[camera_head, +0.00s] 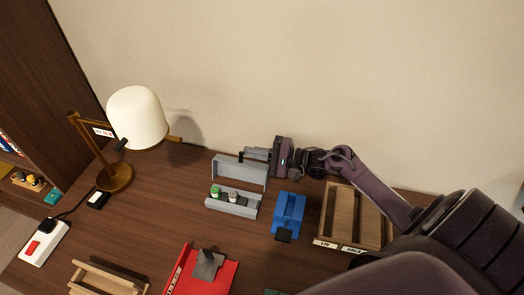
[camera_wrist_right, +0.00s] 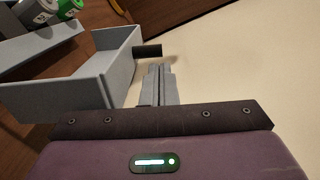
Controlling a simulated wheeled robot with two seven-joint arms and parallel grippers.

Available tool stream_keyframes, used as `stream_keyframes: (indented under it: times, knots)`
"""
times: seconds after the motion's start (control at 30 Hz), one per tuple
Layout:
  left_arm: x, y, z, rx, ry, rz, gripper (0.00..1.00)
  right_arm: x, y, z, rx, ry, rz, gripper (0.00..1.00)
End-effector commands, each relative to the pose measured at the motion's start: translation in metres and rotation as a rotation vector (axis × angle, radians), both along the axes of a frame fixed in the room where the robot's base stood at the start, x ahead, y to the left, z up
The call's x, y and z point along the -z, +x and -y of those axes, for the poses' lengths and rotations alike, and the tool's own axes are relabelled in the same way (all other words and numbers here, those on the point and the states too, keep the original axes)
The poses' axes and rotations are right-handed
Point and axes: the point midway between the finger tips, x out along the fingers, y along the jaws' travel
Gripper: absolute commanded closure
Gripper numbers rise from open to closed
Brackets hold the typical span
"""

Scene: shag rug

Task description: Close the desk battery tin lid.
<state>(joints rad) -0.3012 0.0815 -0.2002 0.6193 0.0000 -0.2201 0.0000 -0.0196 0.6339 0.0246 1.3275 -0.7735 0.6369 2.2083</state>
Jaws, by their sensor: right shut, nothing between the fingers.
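The grey battery tin (camera_head: 233,207) stands on the desk with its lid (camera_head: 240,172) swung up and open at the back. Several batteries (camera_head: 216,191) sit in the tin, one with a green top. My right gripper (camera_head: 250,153) is shut and empty at the lid's upper edge, toward its right half. In the right wrist view the shut fingers (camera_wrist_right: 157,82) are beside the lid (camera_wrist_right: 95,85), near a dark stub (camera_wrist_right: 147,50) on its end. I cannot tell whether they touch. The tin's batteries show at that view's top left (camera_wrist_right: 62,8). My left gripper is not in view.
A blue device (camera_head: 289,210) and a wooden divided tray (camera_head: 338,210) stand right of the tin. A red tray (camera_head: 222,277) is in front. A lamp (camera_head: 138,118) and a power strip (camera_head: 44,243) are at left. The wall is close behind the lid.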

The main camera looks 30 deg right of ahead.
Motion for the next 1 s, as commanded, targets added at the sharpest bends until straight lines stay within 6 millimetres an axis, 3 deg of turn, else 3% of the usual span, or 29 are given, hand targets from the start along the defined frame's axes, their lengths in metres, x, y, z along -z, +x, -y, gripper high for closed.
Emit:
stream_keyframes:
  times: [0.43,1.0]
  knots:
    - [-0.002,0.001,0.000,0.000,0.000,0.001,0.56,-0.002,-0.001,-0.001,-0.001,-0.020,0.017,1.00]
    - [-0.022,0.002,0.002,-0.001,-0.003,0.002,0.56,-0.014,-0.011,-0.012,-0.002,-0.226,0.200,1.00]
